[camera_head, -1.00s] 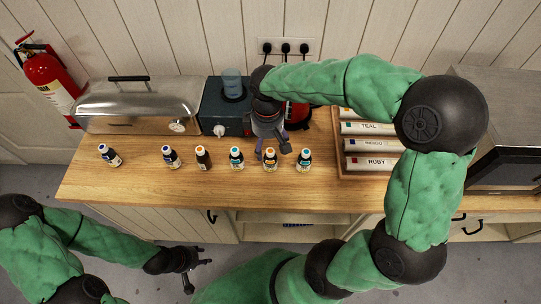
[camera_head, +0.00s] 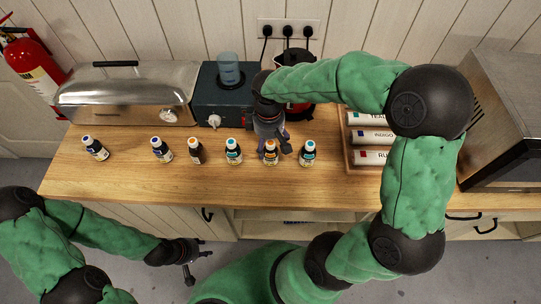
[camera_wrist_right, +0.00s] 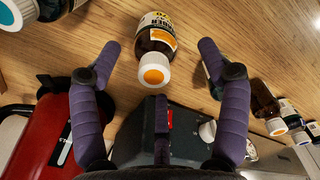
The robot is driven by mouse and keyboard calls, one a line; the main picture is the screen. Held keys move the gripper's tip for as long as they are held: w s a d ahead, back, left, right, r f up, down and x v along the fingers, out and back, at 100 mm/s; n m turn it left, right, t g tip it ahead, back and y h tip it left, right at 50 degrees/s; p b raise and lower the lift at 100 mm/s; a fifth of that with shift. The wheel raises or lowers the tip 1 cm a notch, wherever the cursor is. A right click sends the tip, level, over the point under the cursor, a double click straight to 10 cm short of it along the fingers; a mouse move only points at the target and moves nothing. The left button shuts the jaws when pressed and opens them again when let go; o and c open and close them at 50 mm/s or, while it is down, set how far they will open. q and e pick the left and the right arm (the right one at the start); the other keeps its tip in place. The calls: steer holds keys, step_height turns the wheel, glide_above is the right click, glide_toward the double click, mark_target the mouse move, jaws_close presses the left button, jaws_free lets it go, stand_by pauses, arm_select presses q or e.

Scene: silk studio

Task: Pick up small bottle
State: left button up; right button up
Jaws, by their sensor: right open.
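Several small bottles stand in a row along the wooden counter. An amber bottle with an orange cap and a yellow-and-white label (camera_head: 270,153) is in front of my right gripper (camera_head: 272,148). In the right wrist view this bottle (camera_wrist_right: 156,40) lies between the two spread fingers of my right gripper (camera_wrist_right: 155,60), with gaps on both sides. The right gripper is open and empty. A teal-capped bottle (camera_head: 233,151) stands to its left and another teal-capped bottle (camera_head: 308,153) to its right. My left gripper (camera_head: 192,262) hangs low in front of the counter, away from the bottles; its opening is too small to judge.
Further left are another orange-capped bottle (camera_head: 196,151) and two blue-capped bottles, one of them at far left (camera_head: 95,148). Behind stand a steel box (camera_head: 130,95), a dark heater with a beaker (camera_head: 222,100), and a red kettle (camera_head: 293,108). A tray of labelled rolls (camera_head: 350,165) is at right. The counter's front strip is clear.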

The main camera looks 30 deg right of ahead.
mark_target(270, 151)
steer(key=shift+d+f+b, duration=0.15)
steer(key=shift+f+b, duration=0.25)
steer(key=shift+f, duration=1.05)
steer(key=shift+d+f+b, duration=0.1)
steer(key=shift+f+b, duration=0.3)
steer(key=shift+f, duration=1.05)
steer(key=c, duration=1.3)
